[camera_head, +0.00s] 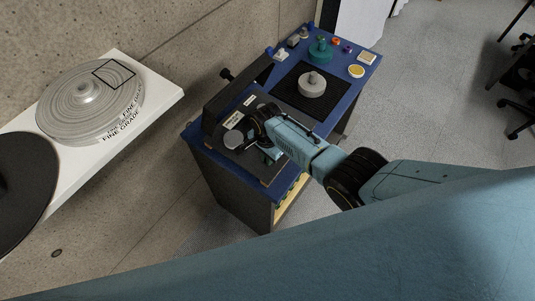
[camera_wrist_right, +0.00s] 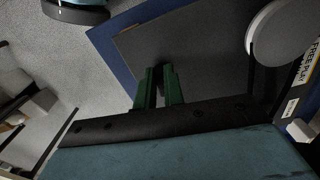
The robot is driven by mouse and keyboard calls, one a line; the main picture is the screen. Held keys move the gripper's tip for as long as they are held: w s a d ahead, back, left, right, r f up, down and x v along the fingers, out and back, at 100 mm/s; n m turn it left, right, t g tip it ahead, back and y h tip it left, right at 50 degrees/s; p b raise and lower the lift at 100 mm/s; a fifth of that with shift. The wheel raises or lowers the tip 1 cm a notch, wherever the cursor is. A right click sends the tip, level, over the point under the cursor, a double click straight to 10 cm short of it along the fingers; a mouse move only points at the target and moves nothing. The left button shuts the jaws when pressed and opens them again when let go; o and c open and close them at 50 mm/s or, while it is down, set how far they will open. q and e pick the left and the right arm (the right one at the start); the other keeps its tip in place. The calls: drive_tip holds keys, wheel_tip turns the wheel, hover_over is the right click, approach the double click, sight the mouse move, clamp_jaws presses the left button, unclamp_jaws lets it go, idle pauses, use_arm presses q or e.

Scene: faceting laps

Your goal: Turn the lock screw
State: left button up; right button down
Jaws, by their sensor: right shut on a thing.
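My right gripper (camera_head: 268,157) reaches over the dark grey plate on the blue-topped bench, and the arm partly covers it. In the right wrist view its green fingers (camera_wrist_right: 158,88) are shut on a small dark thing between their tips. Most of that thing is hidden, and I cannot tell whether it is the lock screw. A black knob (camera_head: 226,74) sticks out on the left side of the dark upright housing (camera_head: 236,98), apart from the gripper. My left gripper is out of view.
On the bench, a grey lap (camera_head: 312,84) sits on a black mat (camera_head: 288,92). A teal piece (camera_head: 320,50), a yellow-topped dish (camera_head: 356,71) and several small items stand at the far end. A white shelf (camera_head: 160,91) with a large grey disc (camera_head: 75,115) stands at left.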

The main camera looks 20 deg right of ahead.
drive_tip(key=shift+w+m, duration=0.1)
drive_tip(key=shift+m, duration=1)
drive_tip(key=shift+p, duration=0.3)
drive_tip(key=c, duration=1.5)
unclamp_jaws()
drive_tip(key=shift+r, duration=0.1)
wheel_tip(320, 180, up, 13)
drive_tip(key=shift+r, duration=0.15)
